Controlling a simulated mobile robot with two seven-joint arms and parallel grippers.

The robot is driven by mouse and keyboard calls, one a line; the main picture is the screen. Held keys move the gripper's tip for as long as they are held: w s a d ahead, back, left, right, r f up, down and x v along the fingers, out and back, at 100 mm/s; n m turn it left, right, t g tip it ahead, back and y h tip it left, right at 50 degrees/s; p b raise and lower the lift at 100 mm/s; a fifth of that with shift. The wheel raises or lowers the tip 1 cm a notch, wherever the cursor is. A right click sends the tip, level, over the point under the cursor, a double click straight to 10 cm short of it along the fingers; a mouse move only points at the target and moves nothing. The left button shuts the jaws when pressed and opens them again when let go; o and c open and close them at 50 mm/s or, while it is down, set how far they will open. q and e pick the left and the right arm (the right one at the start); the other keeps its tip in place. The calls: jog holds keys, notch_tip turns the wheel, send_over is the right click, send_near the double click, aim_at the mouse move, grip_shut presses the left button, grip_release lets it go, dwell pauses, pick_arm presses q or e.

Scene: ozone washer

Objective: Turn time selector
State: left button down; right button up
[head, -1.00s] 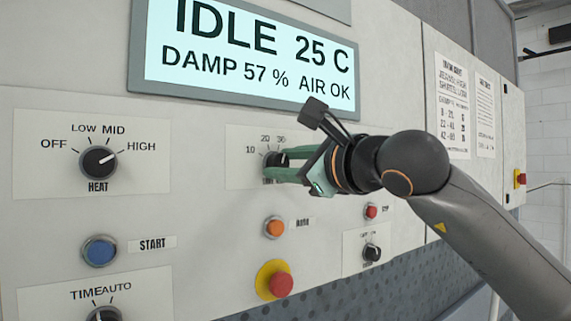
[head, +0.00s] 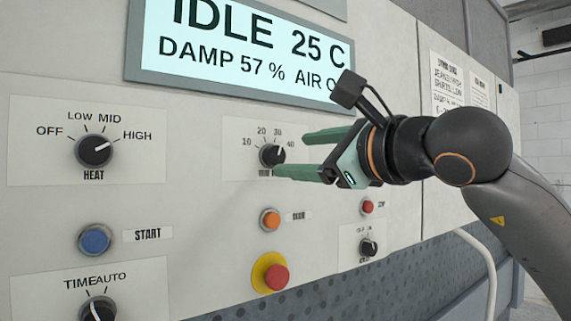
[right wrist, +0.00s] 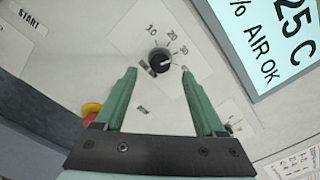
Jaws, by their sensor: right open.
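The time selector (head: 272,155) is a small black knob with marks 10, 20, 30 and 40 on a pale plate. Its white pointer aims up and right, toward the 30 to 40 side. It also shows in the right wrist view (right wrist: 160,60), just beyond the fingertips. My right gripper (head: 291,154) has green fingers, open and empty. The fingers reach in from the right, and the lower one partly covers the label under the knob. In the right wrist view the fingertips (right wrist: 158,70) appear on either side of the knob, apart from it. My left gripper is not in view.
The heat knob (head: 94,151) and blue start button (head: 94,240) are at left. An orange button (head: 270,219), a red emergency button (head: 275,277) and a small black knob (head: 368,247) are below. The display (head: 240,50) reads IDLE 25 C. Free room lies right of the machine.

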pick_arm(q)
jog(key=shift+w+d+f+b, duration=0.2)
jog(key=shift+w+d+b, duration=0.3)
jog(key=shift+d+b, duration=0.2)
pick_arm(e)
jog(key=v, duration=0.7)
jog(key=shift+r, duration=0.1)
